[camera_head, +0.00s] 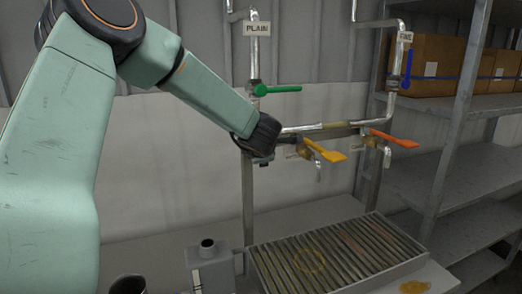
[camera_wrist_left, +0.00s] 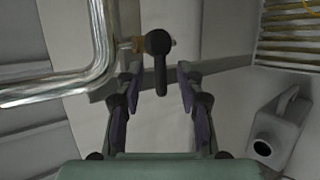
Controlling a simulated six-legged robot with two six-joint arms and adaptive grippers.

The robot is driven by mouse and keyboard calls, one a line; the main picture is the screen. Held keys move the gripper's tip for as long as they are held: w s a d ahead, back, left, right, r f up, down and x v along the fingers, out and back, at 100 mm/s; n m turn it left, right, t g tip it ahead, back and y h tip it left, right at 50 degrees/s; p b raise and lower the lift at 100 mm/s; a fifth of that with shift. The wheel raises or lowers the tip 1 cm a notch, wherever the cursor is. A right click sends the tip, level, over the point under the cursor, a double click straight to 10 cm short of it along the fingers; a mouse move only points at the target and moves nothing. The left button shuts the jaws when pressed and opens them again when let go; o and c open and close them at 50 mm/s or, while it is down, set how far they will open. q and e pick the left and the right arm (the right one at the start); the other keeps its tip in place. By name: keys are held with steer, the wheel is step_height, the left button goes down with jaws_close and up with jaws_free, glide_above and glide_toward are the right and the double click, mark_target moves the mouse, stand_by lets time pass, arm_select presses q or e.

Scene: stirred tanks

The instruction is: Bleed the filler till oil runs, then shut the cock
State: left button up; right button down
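In the wrist view, a short black lever (camera_wrist_left: 160,62) on a brass fitting (camera_wrist_left: 127,44) hangs down from the pipework. My left gripper (camera_wrist_left: 157,92) is open, with one finger on each side of the lever's lower end. I see no clear contact. In the head view, my left gripper (camera_head: 262,150) is at the left end of the horizontal pipe (camera_head: 325,130), and its wrist hides the black lever. The pipework carries a green lever (camera_head: 277,89) under a PLAIN tag, a yellow lever (camera_head: 325,151), an orange lever (camera_head: 395,139) and a blue lever (camera_head: 407,68). I see no running oil.
A slatted drip tray (camera_head: 258,270) with an amber ring mark lies below the taps, and an amber stain (camera_head: 415,287) is beside it. A grey can (camera_head: 210,268) with an open spout and a dark cup (camera_head: 128,285) stand left. Shelves with boxes (camera_head: 430,65) are right.

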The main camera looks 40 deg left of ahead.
arm_select(q)
steer(key=v, duration=0.8)
steer(key=shift+s+d+r, duration=0.1)
steer(key=shift+s+d, duration=0.1)
